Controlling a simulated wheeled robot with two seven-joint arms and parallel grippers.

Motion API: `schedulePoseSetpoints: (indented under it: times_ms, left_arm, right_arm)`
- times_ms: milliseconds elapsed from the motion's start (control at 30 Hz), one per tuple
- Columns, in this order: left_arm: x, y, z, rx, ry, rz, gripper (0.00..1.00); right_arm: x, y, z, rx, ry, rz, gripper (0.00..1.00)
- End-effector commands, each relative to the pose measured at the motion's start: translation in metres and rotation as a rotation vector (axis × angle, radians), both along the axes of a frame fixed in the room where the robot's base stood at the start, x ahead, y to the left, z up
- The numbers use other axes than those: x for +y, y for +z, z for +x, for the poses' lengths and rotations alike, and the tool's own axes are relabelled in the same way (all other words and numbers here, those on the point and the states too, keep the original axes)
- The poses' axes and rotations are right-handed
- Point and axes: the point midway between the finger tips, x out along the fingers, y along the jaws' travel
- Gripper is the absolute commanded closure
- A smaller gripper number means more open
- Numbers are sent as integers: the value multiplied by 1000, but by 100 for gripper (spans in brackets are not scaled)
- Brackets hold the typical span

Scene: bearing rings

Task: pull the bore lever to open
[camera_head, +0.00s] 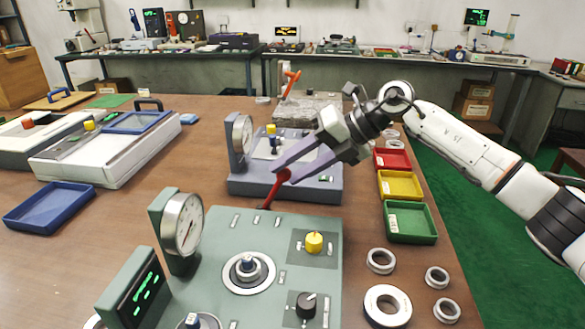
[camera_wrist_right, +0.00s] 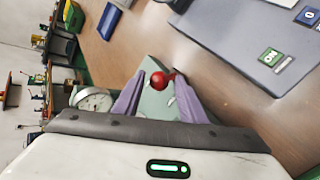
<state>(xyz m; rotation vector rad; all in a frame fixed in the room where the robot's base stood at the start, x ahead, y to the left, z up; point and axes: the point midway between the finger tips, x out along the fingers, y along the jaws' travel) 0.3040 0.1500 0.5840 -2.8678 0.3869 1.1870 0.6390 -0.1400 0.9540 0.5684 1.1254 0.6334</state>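The bore lever (camera_head: 273,191) is a red arm rising tilted from the back edge of the green gauge unit (camera_head: 225,225). Its round red knob (camera_wrist_right: 160,80) shows in the right wrist view. My right gripper (camera_head: 284,174) reaches in from the right with two purple fingers at the lever's upper end. In the wrist view the fingers of the right gripper (camera_wrist_right: 158,78) are apart, with the knob between or just beyond their tips. I cannot tell whether either finger touches it. My left gripper is not in view.
A blue-grey gauge unit (camera_head: 240,186) stands just behind. Red (camera_head: 392,160), yellow (camera_head: 400,185) and green (camera_head: 410,222) trays line the table's right side. Several loose bearing rings (camera_head: 388,306) lie right of the green unit. A blue tray (camera_head: 50,207) is at left.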

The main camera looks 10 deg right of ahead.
Motion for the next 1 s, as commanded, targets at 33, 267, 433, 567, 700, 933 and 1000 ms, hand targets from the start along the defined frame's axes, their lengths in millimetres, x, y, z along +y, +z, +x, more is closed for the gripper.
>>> schedulePoseSetpoints:
  times_ms: [33, 267, 433, 567, 700, 933, 1000]
  left_arm:
    - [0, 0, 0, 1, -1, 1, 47]
    - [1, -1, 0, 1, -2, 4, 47]
    - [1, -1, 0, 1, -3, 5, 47]
    - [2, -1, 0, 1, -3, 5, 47]
    - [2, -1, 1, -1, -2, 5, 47]
    - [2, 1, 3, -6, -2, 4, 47]
    - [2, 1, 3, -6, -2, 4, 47]
  right_arm:
    - [0, 0, 0, 0, 0, -1, 58]
    - [0, 0, 0, 1, 1, -1, 58]
    - [-8, 7, -3, 0, -1, -2, 58]
    - [-25, 22, -9, -3, -1, -2, 58]
    - [-46, 40, -18, -1, -2, -2, 58]
    - [-68, 61, -28, 1, 0, -2, 58]
    - [-72, 64, -30, 0, -1, -2, 58]
